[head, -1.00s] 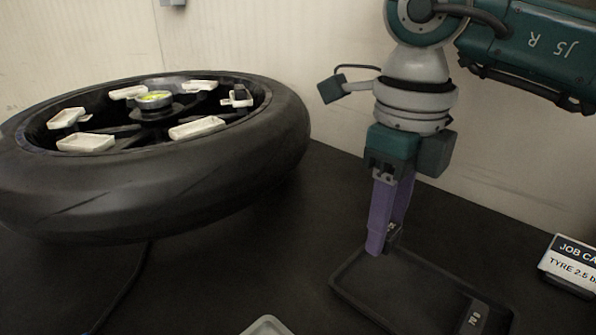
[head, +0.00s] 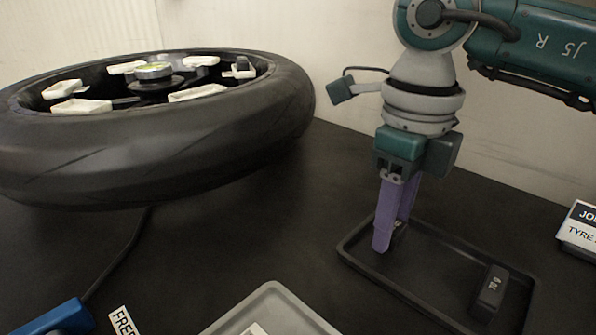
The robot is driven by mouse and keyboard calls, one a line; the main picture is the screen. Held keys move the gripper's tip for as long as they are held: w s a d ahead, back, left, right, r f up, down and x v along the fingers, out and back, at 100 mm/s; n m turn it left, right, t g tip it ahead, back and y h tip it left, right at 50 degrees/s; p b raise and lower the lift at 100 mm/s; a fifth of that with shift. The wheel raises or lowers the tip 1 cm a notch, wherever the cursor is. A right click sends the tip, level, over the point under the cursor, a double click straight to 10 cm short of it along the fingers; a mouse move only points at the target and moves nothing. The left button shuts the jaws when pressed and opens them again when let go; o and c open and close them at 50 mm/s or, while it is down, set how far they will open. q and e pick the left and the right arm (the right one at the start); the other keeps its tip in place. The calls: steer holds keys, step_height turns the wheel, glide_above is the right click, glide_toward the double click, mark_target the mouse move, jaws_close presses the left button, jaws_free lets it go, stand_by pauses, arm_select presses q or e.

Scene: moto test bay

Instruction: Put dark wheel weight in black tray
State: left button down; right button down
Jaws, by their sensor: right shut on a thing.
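My right gripper (head: 391,238) is over the rear left part of the black tray (head: 385,288), fingers pointing down. Its purple fingers are shut on a small dark wheel weight (head: 399,229), mostly hidden by the near finger. The fingertips look low, inside the tray's outline; I cannot tell whether the held weight touches the tray floor. Another dark block with a pale mark (head: 490,291) lies in the right part of the tray. My left gripper is not in view.
A large tyre on a wheel (head: 160,150) fills the left, with several pale trays on the wheel. A grey tray (head: 240,309), a blue object (head: 58,318) and a label card (head: 122,321) are at the bottom. A job card (head: 578,232) stands at right.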

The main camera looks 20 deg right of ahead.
steer(key=shift+c, duration=1.9)
jaws_free()
steer(key=shift+r+p, duration=1.7)
steer(key=shift+r, duration=0.25)
steer(key=shift+r+p, duration=1.3)
steer(key=shift+r, duration=0.3)
steer(key=shift+a, duration=0.1)
